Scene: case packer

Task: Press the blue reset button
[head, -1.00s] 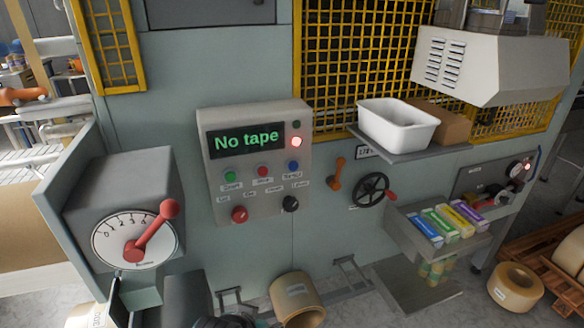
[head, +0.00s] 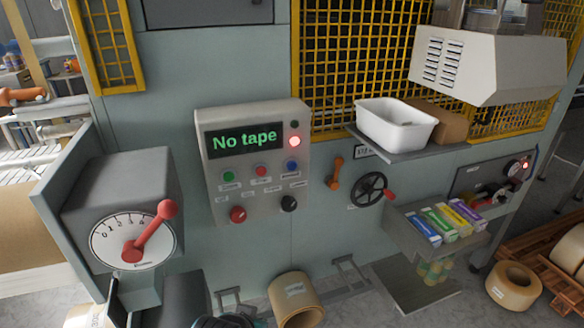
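The blue reset button (head: 292,167) is on the right end of the row of three small buttons on the grey control panel (head: 222,193). A red button (head: 261,170) and a green button (head: 228,176) sit to its left. The panel's display (head: 243,139) reads "No tape" in green, and a red lamp (head: 295,141) glows beside it. Nothing covers the blue button. Neither gripper can be made out; dark parts show at the bottom edge, but I cannot tell what they are.
A dial with a red lever (head: 150,231) juts out left of the panel. A shelf with a white tub (head: 396,123), an orange handle (head: 334,174) and a black handwheel (head: 370,189) are to the right. Tape rolls (head: 297,299) lie below. Space before the panel looks clear.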

